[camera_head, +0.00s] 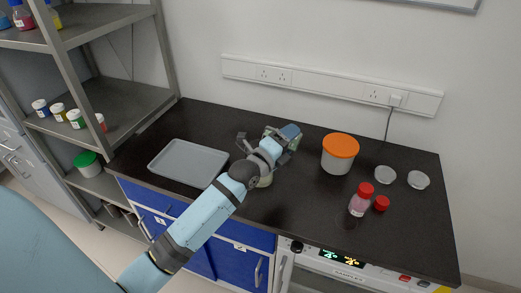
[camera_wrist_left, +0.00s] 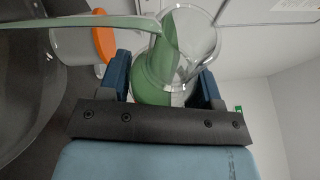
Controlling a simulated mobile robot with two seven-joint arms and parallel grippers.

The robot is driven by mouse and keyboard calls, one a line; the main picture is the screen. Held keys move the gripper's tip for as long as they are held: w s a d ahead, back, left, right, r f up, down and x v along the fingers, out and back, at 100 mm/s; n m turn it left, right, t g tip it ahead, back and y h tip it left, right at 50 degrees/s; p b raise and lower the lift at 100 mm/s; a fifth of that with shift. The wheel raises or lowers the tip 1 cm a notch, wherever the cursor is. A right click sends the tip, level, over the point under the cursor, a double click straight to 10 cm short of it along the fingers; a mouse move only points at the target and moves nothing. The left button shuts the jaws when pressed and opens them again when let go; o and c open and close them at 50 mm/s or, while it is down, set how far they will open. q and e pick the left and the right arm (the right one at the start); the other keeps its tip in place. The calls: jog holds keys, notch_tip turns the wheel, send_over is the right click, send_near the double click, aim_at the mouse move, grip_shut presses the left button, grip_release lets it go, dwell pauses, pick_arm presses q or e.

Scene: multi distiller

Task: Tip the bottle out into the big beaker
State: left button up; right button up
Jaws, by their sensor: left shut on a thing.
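My left gripper (camera_head: 268,146) is above the bench and shut on a clear bottle (camera_wrist_left: 155,80) holding green liquid. The bottle is tilted between the fingers in the left wrist view (camera_wrist_left: 163,78). A green stream runs from its mouth toward the left edge of that view, over a large clear glass vessel (camera_wrist_left: 28,95), which looks like the big beaker. In the head view the beaker (camera_head: 265,181) is mostly hidden behind my left arm, and only a pale part shows. The liquid level inside it cannot be told. My right gripper is not in view.
A grey tray (camera_head: 188,163) lies left of my arm. A white tub with an orange lid (camera_head: 339,154) stands to the right. Shelves (camera_head: 110,105) stand at left.

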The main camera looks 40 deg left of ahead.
pick_arm(q)
jog(key=shift+a+r+n+t, duration=0.1)
jog(key=shift+r+n+t, duration=0.45)
jog(key=shift+n, duration=0.55)
dwell(0.8)
jog(key=shift+a+r+n+t+y+p, duration=0.15)
jog(key=shift+r+n+t+y+p, duration=0.2)
jog(key=shift+n, duration=0.45)
jog(key=shift+a+r+n+t+y+p, duration=0.1)
jog(key=shift+r+n+y+p, duration=0.2)
jog(key=shift+r+n, duration=0.4)
dwell(1.1)
jog(key=shift+s+a+r+n+y, duration=0.1)
jog(key=shift+r+n+y, duration=0.2)
jog(key=shift+n, duration=0.3)
